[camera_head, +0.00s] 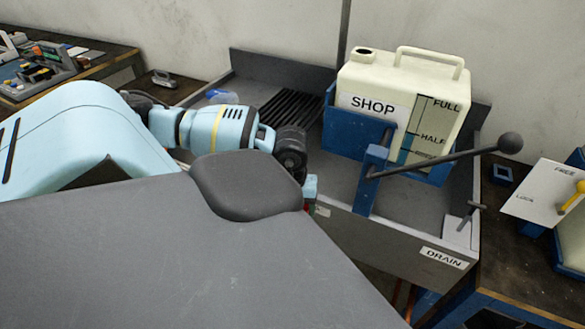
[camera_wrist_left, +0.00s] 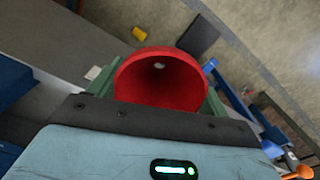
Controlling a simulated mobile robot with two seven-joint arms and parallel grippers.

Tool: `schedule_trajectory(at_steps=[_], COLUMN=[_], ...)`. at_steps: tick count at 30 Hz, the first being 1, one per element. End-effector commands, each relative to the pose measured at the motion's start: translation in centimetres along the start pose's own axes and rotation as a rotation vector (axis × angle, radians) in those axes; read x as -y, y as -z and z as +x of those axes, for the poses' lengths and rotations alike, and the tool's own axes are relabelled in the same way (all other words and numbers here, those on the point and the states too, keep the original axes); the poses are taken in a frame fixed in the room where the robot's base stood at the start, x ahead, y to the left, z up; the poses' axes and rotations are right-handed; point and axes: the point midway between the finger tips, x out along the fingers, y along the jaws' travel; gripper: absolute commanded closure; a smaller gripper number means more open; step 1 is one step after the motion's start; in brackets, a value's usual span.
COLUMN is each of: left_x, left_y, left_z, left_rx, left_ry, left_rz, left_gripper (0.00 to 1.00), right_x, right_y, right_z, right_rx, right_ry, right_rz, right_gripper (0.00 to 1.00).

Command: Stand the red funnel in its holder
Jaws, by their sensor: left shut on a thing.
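The red funnel (camera_wrist_left: 160,82) fills the middle of the left wrist view, its wide round mouth facing the camera and a small hole showing deep inside. My left gripper (camera_wrist_left: 158,95) is shut on it, with a green finger on either side. In the head view, the left arm reaches over the grey sink tray, and its gripper end is mostly hidden behind my own dark grey body; the funnel is not clear there. I cannot pick out the funnel's holder for sure; a small blue square frame (camera_head: 503,173) lies on the right bench. My right gripper is not in view.
The grey tray (camera_head: 445,270) marked DRAIN holds a cream SHOP tank (camera_head: 420,85) in a blue cradle. A dark lever with a ball knob (camera_head: 509,143) sticks out over the tray's right side. A FREE/LOCK panel (camera_head: 540,192) stands at far right.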

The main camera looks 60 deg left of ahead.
Motion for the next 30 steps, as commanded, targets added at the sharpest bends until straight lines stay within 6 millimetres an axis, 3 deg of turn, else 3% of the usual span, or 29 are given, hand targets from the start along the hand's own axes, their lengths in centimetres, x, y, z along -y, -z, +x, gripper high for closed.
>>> schedule_trajectory(at_steps=[1,9,15,20,30], left_x=[-1.9,-9.2,-12.4,-13.2,-13.1], left_y=[-1.6,-9.7,-13.8,-14.9,-15.0], left_z=[0.4,2.5,2.6,2.6,2.7], left_rx=[0.002,-0.007,-0.006,-0.003,0.000], left_ry=[-0.016,-0.012,-0.005,0.000,0.001], left_rz=[0.086,0.569,0.800,0.864,0.866], left_gripper=[0.49,0.49,0.49,0.49,0.49], right_x=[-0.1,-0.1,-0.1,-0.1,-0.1], right_y=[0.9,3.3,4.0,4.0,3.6], right_z=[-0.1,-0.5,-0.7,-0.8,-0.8], right_rx=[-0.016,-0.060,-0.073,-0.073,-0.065], right_ry=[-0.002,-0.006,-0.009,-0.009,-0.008], right_rz=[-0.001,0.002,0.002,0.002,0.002], right_gripper=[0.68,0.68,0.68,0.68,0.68])
